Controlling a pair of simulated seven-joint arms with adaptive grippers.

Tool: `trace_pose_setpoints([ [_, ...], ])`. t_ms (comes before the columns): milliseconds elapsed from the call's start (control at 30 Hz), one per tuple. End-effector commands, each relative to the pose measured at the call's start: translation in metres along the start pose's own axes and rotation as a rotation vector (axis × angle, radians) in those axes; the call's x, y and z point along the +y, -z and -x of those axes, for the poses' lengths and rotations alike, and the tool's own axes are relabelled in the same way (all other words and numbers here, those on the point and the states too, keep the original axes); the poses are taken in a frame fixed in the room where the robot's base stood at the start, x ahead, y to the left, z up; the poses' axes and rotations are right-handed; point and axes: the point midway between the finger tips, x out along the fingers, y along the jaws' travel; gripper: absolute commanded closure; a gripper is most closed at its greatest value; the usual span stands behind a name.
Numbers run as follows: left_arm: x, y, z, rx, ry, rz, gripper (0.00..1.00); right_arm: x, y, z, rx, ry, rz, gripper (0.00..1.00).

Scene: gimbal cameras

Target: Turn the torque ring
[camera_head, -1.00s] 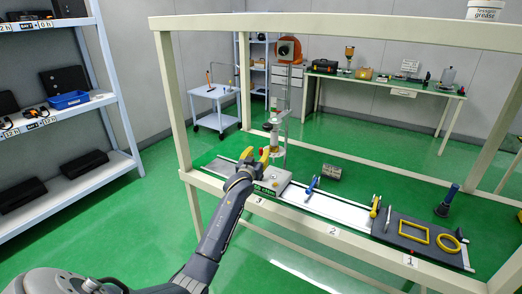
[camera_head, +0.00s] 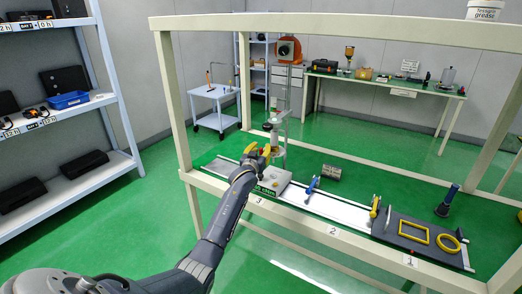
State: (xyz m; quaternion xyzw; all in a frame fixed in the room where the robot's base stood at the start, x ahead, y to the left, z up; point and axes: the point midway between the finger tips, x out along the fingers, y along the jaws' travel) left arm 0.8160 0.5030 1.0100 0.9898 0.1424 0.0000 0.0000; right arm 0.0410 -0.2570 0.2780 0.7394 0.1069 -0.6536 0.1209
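My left gripper (camera_head: 259,150) has yellow fingertips and reaches over the bench at station 3. The gap between its fingers is small and partly hidden, so I cannot tell whether it holds anything. Just behind it stands an upright fixture (camera_head: 276,133) with stacked round parts on a small grey base block (camera_head: 270,182). I cannot single out the torque ring on this fixture. A loose yellow ring (camera_head: 449,243) lies on the dark mat (camera_head: 410,222) at station 1, far right of the gripper. My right gripper is not in view.
A cream frame (camera_head: 335,236) surrounds the bench. A blue-handled tool (camera_head: 312,186), a metal cylinder (camera_head: 331,173), a yellow square frame (camera_head: 413,231) and a dark blue stand (camera_head: 446,204) sit further right. The white rail (camera_head: 340,209) is clear between tools.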

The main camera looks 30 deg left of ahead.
Motion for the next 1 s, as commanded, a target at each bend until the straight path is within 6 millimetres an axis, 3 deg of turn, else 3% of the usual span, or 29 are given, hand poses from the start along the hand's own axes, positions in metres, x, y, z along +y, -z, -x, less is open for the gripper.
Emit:
trace_pose_setpoints([
  [233, -0.0002, -0.0001, 0.0001, 0.0, 0.0, 0.0, 1.0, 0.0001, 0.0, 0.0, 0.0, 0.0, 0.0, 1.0],
  [1000, -0.0005, 0.0006, 0.0008, 0.001, 0.005, 0.002, 1.0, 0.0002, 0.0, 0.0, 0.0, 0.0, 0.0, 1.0],
])
